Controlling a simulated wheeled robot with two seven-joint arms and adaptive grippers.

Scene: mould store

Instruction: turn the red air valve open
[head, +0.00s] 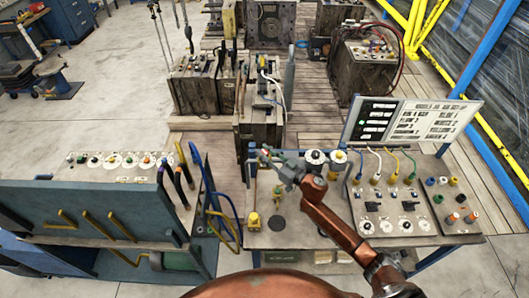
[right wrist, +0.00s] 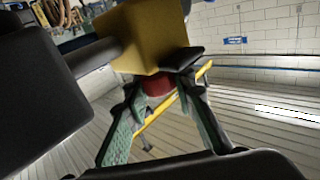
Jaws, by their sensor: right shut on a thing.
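The red air valve (right wrist: 158,84) shows in the right wrist view as a small dark-red piece just below a yellow block (right wrist: 148,38). My right gripper (right wrist: 155,92) has its two green-sided fingers on either side of the red piece and is shut on it; the fingers hide part of it. In the head view my right gripper (head: 268,158) reaches up and left over the far edge of the bench. The valve is too small there to make out clearly. My left gripper is not in view.
The bench (head: 290,238) carries white dials, switches and coloured cables, with a sign board (head: 413,122) at its right. A blue rack (head: 95,222) with a control panel stands at the left. Wooden-sided boxes (head: 258,125) stand beyond the bench; grey floor lies open at the left.

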